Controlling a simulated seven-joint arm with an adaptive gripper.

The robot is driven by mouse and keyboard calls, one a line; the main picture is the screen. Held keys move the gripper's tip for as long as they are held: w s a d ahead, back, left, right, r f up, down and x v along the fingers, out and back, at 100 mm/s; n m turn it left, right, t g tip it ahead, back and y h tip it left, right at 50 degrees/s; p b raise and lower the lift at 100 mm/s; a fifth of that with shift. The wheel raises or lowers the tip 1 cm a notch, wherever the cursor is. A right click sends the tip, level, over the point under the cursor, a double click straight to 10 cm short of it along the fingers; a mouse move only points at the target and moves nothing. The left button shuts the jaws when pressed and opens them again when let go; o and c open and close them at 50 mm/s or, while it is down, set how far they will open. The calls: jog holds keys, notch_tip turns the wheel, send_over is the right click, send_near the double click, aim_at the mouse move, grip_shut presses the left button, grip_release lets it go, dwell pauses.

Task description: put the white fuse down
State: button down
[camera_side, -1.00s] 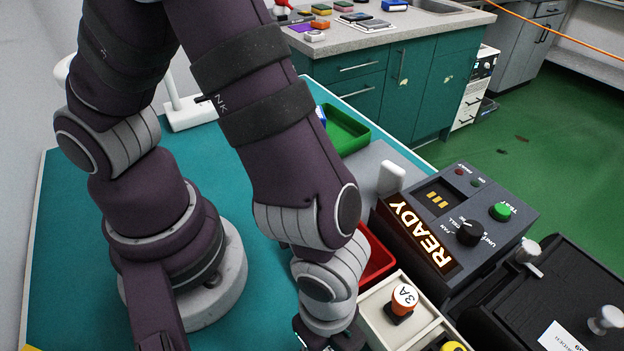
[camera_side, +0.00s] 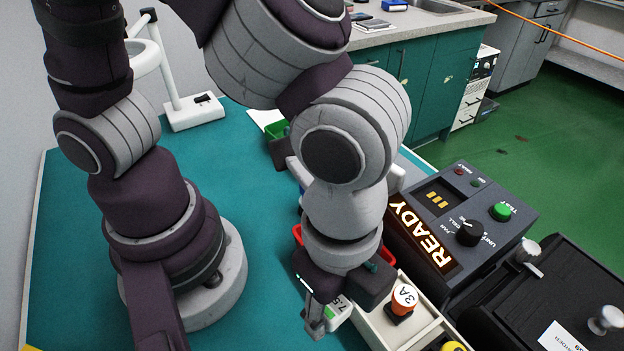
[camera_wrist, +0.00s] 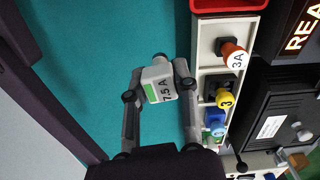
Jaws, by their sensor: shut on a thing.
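The white fuse, marked 7.5 A with a green patch, is in the jaws of my gripper; it shows in the side view (camera_side: 338,312) and in the wrist view (camera_wrist: 162,86). My gripper (camera_wrist: 157,84) is shut on it, one finger on each side. In the side view, my gripper (camera_side: 327,317) hangs in front of the cream tray's left edge. In the wrist view the fuse is over teal bench surface, beside the tray. I cannot tell its height above the bench.
The cream tray (camera_wrist: 205,60) holds an orange-topped 3A fuse (camera_side: 404,298), a yellow one (camera_wrist: 226,98) and a blue one (camera_wrist: 214,122). A red bin (camera_wrist: 228,4) adjoins it. The READY tester (camera_side: 457,225) and a black fixture (camera_side: 560,300) stand right. Teal bench (camera_wrist: 110,40) is clear on the left.

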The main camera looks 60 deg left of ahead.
jog(key=w+a+r+n, duration=0.4)
jog(key=w+a+n, duration=0.3)
jog(key=w+a, duration=0.85)
jog(key=w+a+r+n, duration=0.2)
jog(key=w+a+n, duration=0.1)
jog(key=a, duration=0.5)
jog(key=s+a+r+n, duration=0.15)
jog(key=s+a, duration=0.25)
jog(key=a, duration=0.4)
jog(key=s+a+n, duration=0.3)
jog(key=s+a, duration=0.2)
jog(key=a, duration=0.3)
jog(key=s+a+r+n, duration=0.15)
jog(key=s+a, duration=0.25)
jog(key=a, duration=0.4)
jog(key=f, duration=1.8)
jog(key=shift+a+f, duration=0.25)
jog(key=shift+f, duration=0.05)
jog(key=shift+f, duration=0.15)
jog(key=c, duration=0.9)
grip_release()
jog(key=shift+o, duration=0.2)
